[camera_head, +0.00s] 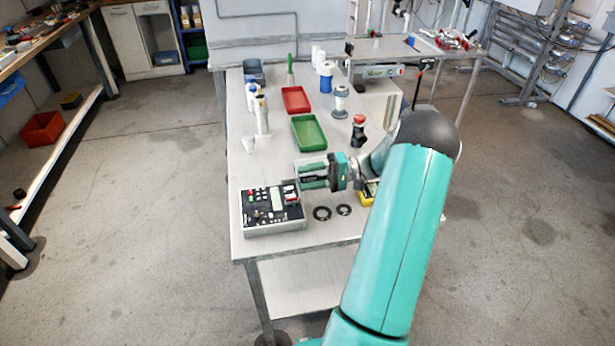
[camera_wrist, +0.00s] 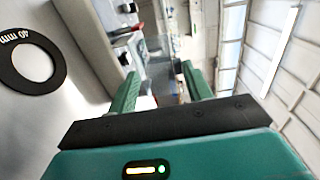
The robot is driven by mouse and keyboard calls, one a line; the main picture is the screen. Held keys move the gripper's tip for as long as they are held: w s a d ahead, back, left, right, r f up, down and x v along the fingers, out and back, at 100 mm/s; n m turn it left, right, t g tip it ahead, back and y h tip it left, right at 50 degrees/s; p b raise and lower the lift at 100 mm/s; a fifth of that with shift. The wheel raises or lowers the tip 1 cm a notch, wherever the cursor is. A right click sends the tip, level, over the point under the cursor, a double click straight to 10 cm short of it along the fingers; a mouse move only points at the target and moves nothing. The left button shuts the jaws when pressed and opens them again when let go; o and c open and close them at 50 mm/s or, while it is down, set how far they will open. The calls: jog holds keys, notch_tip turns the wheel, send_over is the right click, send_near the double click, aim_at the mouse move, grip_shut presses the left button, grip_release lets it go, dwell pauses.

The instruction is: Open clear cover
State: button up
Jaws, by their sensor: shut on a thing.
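A control box (camera_head: 274,229) with a black panel, a small display and several knobs and switches lies at the near left corner of the table. My gripper (camera_head: 300,179) is at the box's far right corner, reaching in from the right. In the wrist view, the gripper's two green fingers (camera_wrist: 160,72) stand apart with a see-through pane, the clear cover (camera_wrist: 163,82), between them. The gripper is shut on this cover. The cover's outline is faint, so its exact tilt and hinge are hard to tell. Part of the box shows at the wrist view's upper left.
Two black rings (camera_head: 321,213) lie right of the box; one, marked 40 mm, shows in the wrist view (camera_wrist: 30,62). A yellow object (camera_head: 367,193) sits partly behind my arm. A green tray (camera_head: 309,133), a red tray (camera_head: 295,99) and several bottles stand farther back.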

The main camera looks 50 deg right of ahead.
dwell(0.3)
jog(key=o, duration=1)
